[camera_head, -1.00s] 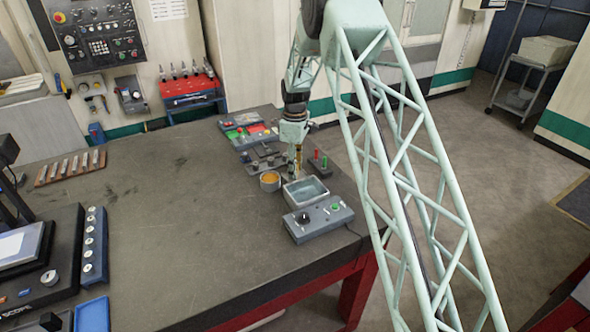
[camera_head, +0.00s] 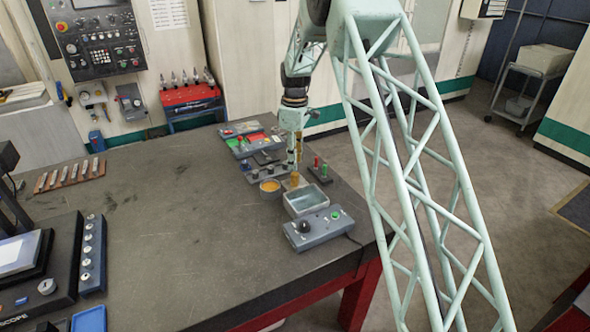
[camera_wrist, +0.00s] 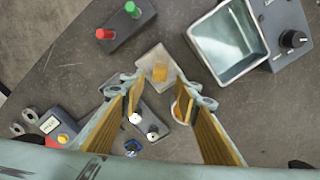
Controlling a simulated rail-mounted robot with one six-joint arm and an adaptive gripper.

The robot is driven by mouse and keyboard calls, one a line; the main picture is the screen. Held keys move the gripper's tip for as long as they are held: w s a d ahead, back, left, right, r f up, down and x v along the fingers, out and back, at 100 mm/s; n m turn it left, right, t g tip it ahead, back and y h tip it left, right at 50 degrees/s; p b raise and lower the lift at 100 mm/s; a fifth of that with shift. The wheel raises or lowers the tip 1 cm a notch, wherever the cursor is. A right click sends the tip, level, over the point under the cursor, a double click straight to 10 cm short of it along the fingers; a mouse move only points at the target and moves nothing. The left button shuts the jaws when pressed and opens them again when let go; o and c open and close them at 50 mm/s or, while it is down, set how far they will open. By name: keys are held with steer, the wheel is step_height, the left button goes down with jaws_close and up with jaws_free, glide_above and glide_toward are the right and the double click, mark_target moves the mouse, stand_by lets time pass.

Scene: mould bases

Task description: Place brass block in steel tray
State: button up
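The small brass block (camera_wrist: 160,73) sits on a pale square plate (camera_wrist: 152,58) in the wrist view. It shows in the head view as a brass-coloured spot (camera_head: 295,180) just under my gripper (camera_head: 293,168). In the wrist view my gripper (camera_wrist: 161,88) is open, its two orange-padded fingers spread on either side of the line to the block. Nothing is between the pads, and the block lies beyond the fingertips. The steel tray (camera_head: 311,210) stands just in front of the block and appears empty. In the wrist view the tray (camera_wrist: 228,42) is at the upper right.
A round cup with orange contents (camera_head: 270,187) is left of the block. A grey control box (camera_head: 322,230) stands before the tray. A dark box with red and green buttons (camera_head: 320,171) is to the right. The table's left middle (camera_head: 170,220) is clear.

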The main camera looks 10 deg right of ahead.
mark_target(295, 174)
steer(key=shift+r, duration=1.9)
steer(key=shift+r, duration=0.1)
